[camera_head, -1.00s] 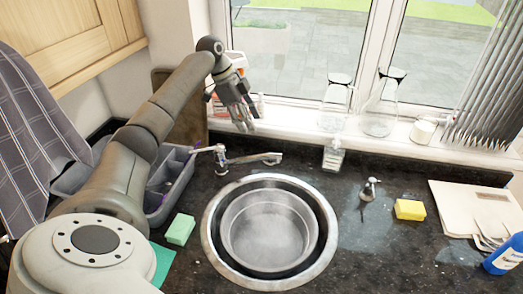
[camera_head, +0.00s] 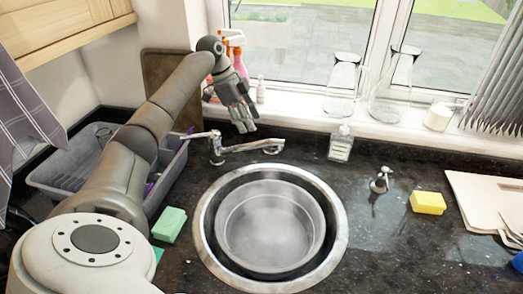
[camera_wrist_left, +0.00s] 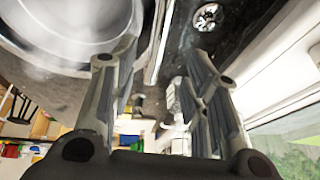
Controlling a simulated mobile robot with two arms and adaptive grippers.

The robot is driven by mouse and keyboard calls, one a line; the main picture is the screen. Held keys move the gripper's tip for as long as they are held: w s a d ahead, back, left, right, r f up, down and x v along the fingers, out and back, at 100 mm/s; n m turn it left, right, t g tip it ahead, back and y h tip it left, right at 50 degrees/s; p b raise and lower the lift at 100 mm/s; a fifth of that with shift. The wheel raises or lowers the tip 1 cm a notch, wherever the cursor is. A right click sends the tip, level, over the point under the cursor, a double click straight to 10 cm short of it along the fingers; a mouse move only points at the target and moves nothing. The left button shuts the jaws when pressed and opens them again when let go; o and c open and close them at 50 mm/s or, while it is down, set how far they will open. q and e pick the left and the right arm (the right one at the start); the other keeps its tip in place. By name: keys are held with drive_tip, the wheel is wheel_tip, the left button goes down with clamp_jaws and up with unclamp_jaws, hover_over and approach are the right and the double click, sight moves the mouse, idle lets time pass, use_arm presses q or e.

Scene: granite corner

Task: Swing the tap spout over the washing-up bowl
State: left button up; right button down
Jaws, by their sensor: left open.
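The chrome tap (camera_head: 217,153) stands behind the sink, its spout (camera_head: 262,145) pointing right along the counter's back, behind the bowl's rim and not over the bowl. The grey round washing-up bowl (camera_head: 268,228) sits in the round sink; it also shows at upper left in the left wrist view (camera_wrist_left: 75,25). My left gripper (camera_head: 243,126) is open and empty, fingers down, just above the spout. In the left wrist view a pale bar, seemingly the spout (camera_wrist_left: 157,45), runs between the gripper's spread fingers (camera_wrist_left: 165,80); I cannot tell whether they touch it. My right gripper is out of view.
A soap dispenser (camera_head: 341,143) stands right of the spout, and glass jugs (camera_head: 391,95) stand on the sill. A grey dish rack (camera_head: 70,172) is at left under my arm. A green sponge (camera_head: 169,224) and yellow sponge (camera_head: 427,203) flank the sink.

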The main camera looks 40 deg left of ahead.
sight(261, 142)
use_arm(q)
drive_tip(key=shift+d+f, duration=0.1)
drive_tip(key=shift+f, duration=0.2)
drive_tip(key=p+x, duration=0.2)
drive_tip(key=x, duration=0.7)
drive_tip(key=shift+w+d+p, duration=0.1)
drive_tip(key=shift+p, duration=0.3)
drive_tip(key=shift+d+f, duration=0.1)
drive_tip(key=shift+f, duration=0.35)
drive_tip(key=shift+w, duration=0.1)
clamp_jaws()
